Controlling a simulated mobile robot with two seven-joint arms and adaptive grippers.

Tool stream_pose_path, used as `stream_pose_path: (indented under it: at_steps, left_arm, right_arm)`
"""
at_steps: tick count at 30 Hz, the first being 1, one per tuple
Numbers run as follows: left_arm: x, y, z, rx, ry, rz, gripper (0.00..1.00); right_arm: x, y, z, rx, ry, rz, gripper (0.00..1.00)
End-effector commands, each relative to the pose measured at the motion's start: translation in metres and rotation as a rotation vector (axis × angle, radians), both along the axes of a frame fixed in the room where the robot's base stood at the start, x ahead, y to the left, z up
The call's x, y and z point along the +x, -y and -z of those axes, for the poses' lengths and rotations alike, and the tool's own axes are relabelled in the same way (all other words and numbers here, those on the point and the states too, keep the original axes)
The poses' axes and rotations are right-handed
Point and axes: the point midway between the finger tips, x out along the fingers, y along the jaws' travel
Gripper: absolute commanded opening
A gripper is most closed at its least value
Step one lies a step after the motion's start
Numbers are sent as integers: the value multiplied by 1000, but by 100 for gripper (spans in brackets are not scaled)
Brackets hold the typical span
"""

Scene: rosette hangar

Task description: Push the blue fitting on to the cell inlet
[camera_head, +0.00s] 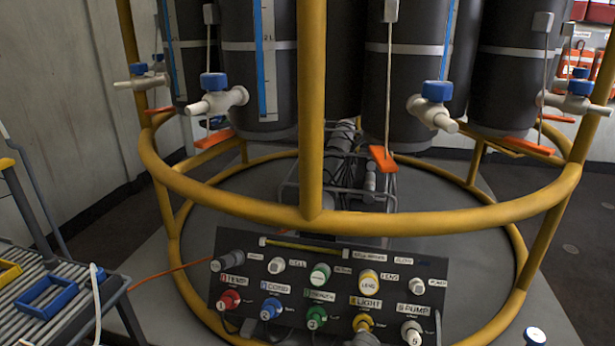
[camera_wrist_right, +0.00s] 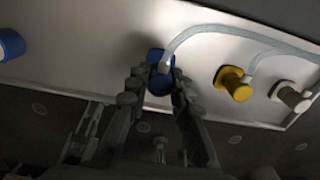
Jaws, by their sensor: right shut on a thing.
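In the right wrist view, the blue fitting (camera_wrist_right: 160,86) sits between the fingertips of my right gripper (camera_wrist_right: 158,90), which is shut on it. A pale, clear hose (camera_wrist_right: 205,29) meets the fitting and curves away to the right. The fitting is close in front of a light panel face; whether it touches the panel cannot be told. I cannot make out the cell inlet; the fitting and fingers cover that part of the panel. Neither gripper shows in the head view, and my left gripper is in no view.
A yellow fitting (camera_wrist_right: 232,82) and a grey-white one (camera_wrist_right: 290,97) stand to the right on the panel, with hose nearby. A blue cylinder (camera_wrist_right: 11,44) is at far left. The head view shows a yellow ring frame (camera_head: 310,222), dark bottles and a labelled connector panel (camera_head: 390,284).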

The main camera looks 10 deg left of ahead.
Motion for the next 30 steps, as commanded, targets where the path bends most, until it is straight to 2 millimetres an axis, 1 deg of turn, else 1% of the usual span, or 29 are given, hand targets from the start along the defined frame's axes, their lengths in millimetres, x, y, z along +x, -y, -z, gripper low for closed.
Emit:
stream_pose_path:
  at_steps: [1,24,30]
  left_arm:
    - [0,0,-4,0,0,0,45]
    - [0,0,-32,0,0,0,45]
    - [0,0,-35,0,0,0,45]
  right_arm:
    - [0,0,-4,0,0,0,0]
    - [0,0,-35,0,0,0,0]
    - [0,0,-38,0,0,0,0]
